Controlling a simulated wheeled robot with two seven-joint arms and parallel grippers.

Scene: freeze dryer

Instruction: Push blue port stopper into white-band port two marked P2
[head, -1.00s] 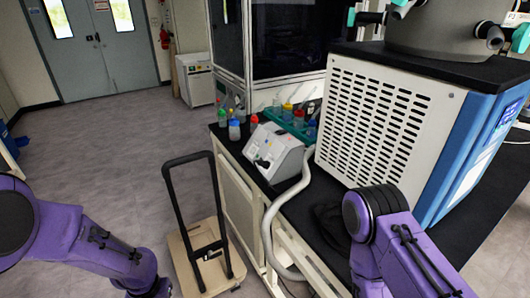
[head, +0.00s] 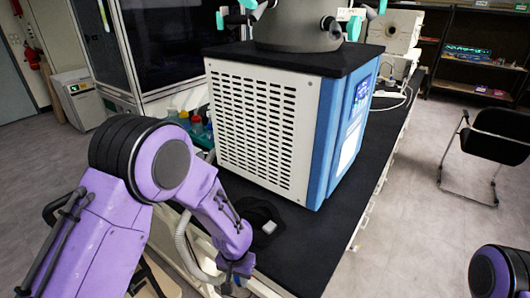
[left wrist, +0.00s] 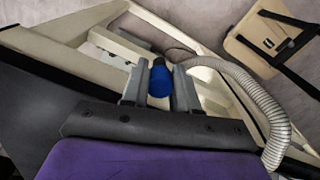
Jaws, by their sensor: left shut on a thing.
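The blue stopper (left wrist: 160,82) sits between the fingers of my left gripper (left wrist: 161,76), which is shut on it in the left wrist view. The freeze dryer (head: 262,125) stands on the bench, with a grey drum (head: 298,28) on top carrying ports with teal parts. My right gripper is out of view.
A black bundle with a small pale piece (head: 268,227) lies on the bench in front of the dryer. The bench top (head: 312,245) is clear to its right. A corrugated hose (head: 182,240) hangs by the bench's left side. A black chair (head: 497,140) stands at right.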

